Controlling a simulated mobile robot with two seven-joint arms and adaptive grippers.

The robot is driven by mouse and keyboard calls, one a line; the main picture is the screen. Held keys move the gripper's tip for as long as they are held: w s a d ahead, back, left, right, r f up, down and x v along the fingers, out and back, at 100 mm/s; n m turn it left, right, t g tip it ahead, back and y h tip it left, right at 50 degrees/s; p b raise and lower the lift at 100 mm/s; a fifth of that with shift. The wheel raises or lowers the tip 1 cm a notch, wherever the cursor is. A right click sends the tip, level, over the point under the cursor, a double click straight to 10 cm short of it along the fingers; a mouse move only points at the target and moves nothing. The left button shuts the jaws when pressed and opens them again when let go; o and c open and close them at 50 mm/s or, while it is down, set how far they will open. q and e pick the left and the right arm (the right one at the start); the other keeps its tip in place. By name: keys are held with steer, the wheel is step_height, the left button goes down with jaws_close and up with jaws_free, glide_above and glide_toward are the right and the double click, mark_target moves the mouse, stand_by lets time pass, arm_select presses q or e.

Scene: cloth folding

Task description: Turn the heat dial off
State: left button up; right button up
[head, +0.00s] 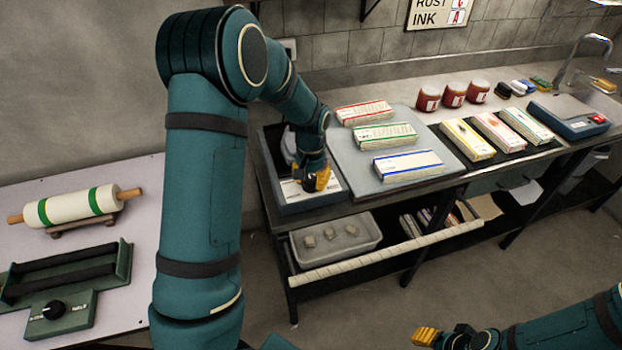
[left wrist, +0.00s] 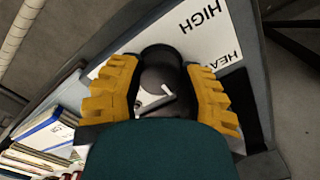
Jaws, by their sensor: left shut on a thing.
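The heat dial is a dark round knob (left wrist: 162,75) on a white panel (left wrist: 205,40) lettered "HIGH" and "HEA". The panel is the front of a grey-and-white unit (head: 290,203) at the left end of the bench. My left gripper (left wrist: 165,90) is shut on the knob, with a yellow finger on each side of it. In the head view my left gripper (head: 317,180) covers most of the knob. The dial's pointer setting cannot be read. My right gripper (head: 427,337) is at the bottom right, away from the bench; its opening is unclear.
Several boxes lie on the bench, some on a grey board (head: 350,160). A grey bin (head: 335,255) stands on the shelf below. Red jars (head: 453,95) stand at the back. A side table at left holds a roller (head: 75,207) and a green device with a black knob (head: 52,310).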

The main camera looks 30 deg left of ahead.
mark_target(311, 179)
arm_select(q)
steer(key=o, duration=1.3)
steer(key=shift+c, duration=0.2)
step_height(311, 179, up, 12)
